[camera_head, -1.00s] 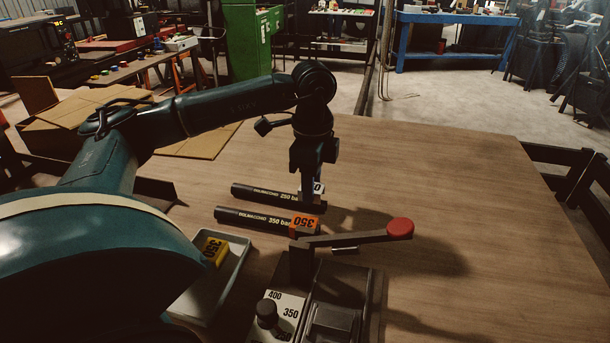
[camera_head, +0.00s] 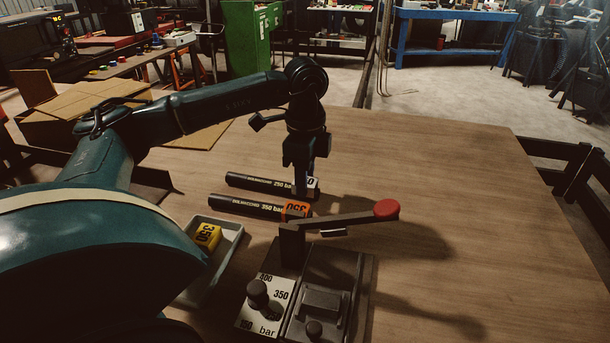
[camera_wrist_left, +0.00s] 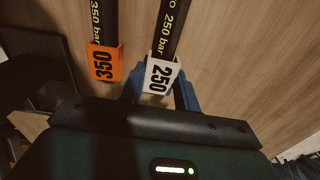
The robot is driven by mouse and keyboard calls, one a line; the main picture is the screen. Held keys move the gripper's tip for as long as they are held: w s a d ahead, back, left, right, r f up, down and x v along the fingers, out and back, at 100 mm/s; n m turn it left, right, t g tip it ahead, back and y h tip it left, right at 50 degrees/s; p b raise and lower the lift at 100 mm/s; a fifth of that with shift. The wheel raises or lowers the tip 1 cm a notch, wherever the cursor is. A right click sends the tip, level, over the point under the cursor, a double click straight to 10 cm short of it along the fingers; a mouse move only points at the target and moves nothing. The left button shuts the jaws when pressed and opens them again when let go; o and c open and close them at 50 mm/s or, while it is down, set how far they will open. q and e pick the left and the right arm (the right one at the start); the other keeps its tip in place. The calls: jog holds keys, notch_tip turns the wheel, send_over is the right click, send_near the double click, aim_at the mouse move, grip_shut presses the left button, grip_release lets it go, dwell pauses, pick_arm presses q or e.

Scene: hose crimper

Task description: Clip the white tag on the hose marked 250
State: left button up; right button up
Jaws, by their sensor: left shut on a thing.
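The hose marked 250 bar (camera_head: 262,182) lies on the table, with the white tag (camera_head: 313,184) at its right end. In the left wrist view the white 250 tag (camera_wrist_left: 160,77) sits around the end of the 250 bar hose (camera_wrist_left: 172,30). My left gripper (camera_head: 303,190) is shut on the white tag, and its blue fingers show on either side of the tag in the left wrist view. In the head view the fingers hide part of the tag. My right gripper is not in view.
The 350 bar hose (camera_head: 245,205) with an orange 350 tag (camera_head: 297,209) lies beside the 250 hose. A grey tray (camera_head: 226,255) holds a yellow 350 tag (camera_head: 208,236). The crimper, with its red-knobbed lever (camera_head: 386,209), stands in front. The table's right side is clear.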

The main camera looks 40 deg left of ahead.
pick_arm(q)
jog(key=shift+f, duration=0.2)
dwell(0.5)
jog(key=shift+f, duration=0.1)
dwell(0.4)
jog(key=shift+f, duration=0.25)
dwell(0.7)
jog(key=o, duration=1.1)
